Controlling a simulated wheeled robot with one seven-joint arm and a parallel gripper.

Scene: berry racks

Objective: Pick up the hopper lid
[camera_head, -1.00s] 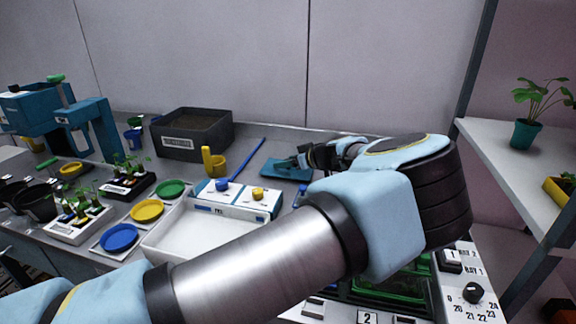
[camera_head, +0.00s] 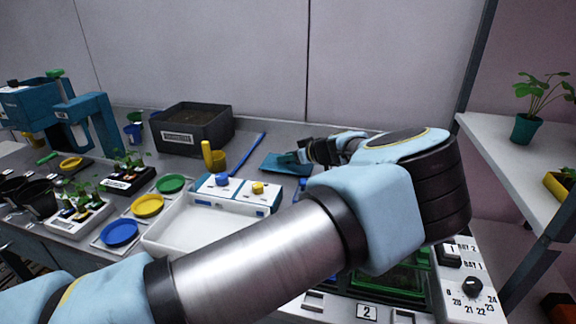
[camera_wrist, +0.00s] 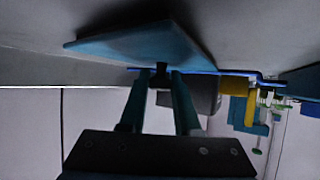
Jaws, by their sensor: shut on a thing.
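The hopper lid is a flat teal plate (camera_head: 273,161) at the back of the bench, right of the blue rod. In the wrist view the lid (camera_wrist: 140,46) fills the upper middle, its dark knob (camera_wrist: 162,70) between the fingertips. My gripper (camera_head: 295,158) is shut on that knob; its two teal fingers show in the wrist view (camera_wrist: 162,76). I cannot tell whether the lid touches the bench or hangs just above it. My forearm and wrist hide the bench in front. The teal hopper machine (camera_head: 92,118) stands at the far left.
A dark soil box (camera_head: 185,143), a yellow scoop (camera_head: 217,160), a blue rod (camera_head: 250,152) and a white box with knobs (camera_head: 236,196) lie left of the lid. A white tray (camera_head: 180,237) is nearer. A shelf with plants (camera_head: 510,165) is at right.

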